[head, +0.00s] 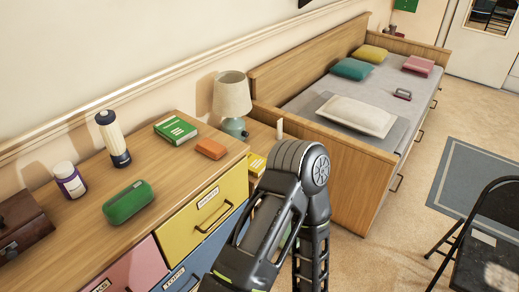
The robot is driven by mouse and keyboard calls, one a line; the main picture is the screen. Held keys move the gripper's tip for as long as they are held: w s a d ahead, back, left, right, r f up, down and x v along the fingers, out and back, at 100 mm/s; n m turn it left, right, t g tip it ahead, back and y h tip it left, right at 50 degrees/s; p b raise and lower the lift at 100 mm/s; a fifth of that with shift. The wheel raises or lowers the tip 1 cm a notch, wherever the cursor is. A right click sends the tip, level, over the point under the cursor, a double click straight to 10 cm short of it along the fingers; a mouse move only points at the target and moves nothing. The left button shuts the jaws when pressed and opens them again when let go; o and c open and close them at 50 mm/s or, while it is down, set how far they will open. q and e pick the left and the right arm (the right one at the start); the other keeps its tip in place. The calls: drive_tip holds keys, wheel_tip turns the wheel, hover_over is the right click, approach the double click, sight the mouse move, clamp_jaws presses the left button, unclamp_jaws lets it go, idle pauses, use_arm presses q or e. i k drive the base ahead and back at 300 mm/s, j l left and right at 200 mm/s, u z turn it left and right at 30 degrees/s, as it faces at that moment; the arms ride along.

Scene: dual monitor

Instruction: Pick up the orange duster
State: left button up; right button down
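The orange duster (211,149) is a small orange block lying flat on the wooden dresser top (165,185), near its right end. It sits just right of a green box or book with white markings (176,130). Nothing touches it from above. One of my arms, dark grey and bent at a joint, rises from the bottom of the head view to the right of the dresser drawers. Its upper joint is right of and lower in the picture than the duster. I cannot make out the fingers of either gripper.
A lamp (232,96) stands behind the duster. A bed (335,160) and black chair (490,235) are right.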

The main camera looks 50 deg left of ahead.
sight(214, 150)
drive_tip(key=u, duration=2)
drive_tip(key=i+l+u, duration=0.1)
drive_tip(key=l, duration=0.25)
drive_tip(key=i+l+u, duration=0.1)
drive_tip(key=i+l, duration=0.15)
drive_tip(key=l, duration=0.15)
drive_tip(key=i+l+u, duration=0.1)
drive_tip(key=l, duration=0.3)
drive_tip(key=i+l+u, duration=0.1)
drive_tip(key=l, duration=0.3)
drive_tip(key=i+l+u, duration=0.1)
drive_tip(key=l, duration=0.35)
drive_tip(key=i+l+u, duration=0.1)
drive_tip(key=l, duration=0.3)
drive_tip(key=i+l+u, duration=0.1)
drive_tip(key=l, duration=0.35)
drive_tip(key=i, duration=0.1)
